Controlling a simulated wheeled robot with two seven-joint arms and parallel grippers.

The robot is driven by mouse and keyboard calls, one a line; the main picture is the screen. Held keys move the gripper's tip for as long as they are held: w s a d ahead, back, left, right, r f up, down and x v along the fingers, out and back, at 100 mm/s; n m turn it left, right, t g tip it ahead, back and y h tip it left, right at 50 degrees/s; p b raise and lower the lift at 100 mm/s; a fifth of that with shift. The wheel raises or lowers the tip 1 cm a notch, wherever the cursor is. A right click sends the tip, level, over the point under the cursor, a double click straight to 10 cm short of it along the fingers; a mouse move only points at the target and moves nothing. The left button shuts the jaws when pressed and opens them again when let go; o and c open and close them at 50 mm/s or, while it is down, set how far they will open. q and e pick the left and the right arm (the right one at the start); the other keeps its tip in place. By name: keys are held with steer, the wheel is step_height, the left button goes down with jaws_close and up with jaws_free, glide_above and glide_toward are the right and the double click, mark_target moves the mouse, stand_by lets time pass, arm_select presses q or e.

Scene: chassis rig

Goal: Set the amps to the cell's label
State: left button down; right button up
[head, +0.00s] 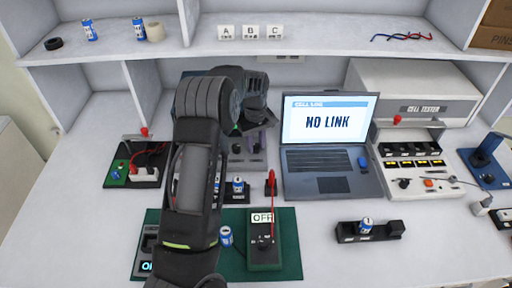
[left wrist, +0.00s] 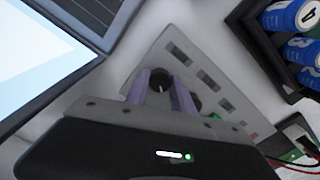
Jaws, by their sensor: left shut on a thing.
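My left gripper (left wrist: 162,92) is shut on a dark round knob (left wrist: 189,101) of a light grey panel (left wrist: 207,75) with several dark slots. In the head view the grey unit (head: 248,163) stands left of the laptop, partly hidden by my left gripper (head: 256,142) and arm. No amps reading on it is legible. Blue cells show in several places: one on a small black stand (head: 238,183), one on the green mat (head: 225,236), and one in a black holder (head: 366,225). Their labels are too small to read in the head view. My right gripper is not in view.
The laptop (head: 330,185) reads "NO LINK". A meter (head: 263,250) reading "OFF" stands on the green mat (head: 287,255). A dark box (left wrist: 262,45) of blue cells is near my gripper.

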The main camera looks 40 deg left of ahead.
mark_target(255, 145)
arm_select(q)
steer(key=m+b, duration=0.1)
steer(key=m, duration=0.1)
steer(key=shift+m, duration=0.4)
steer(key=m+b, duration=0.1)
steer(key=m, duration=0.2)
steer(key=shift+m, duration=0.3)
steer(key=m, duration=0.3)
steer(key=shift+m+b, duration=0.3)
steer(key=shift+b, duration=0.05)
steer(key=shift+m, duration=1.6)
steer(key=c, duration=1.1)
jaws_free()
steer(key=shift+a+r+b, duration=0.1)
steer(key=shift+r+b, duration=0.4)
steer(key=shift+r, duration=3.45)
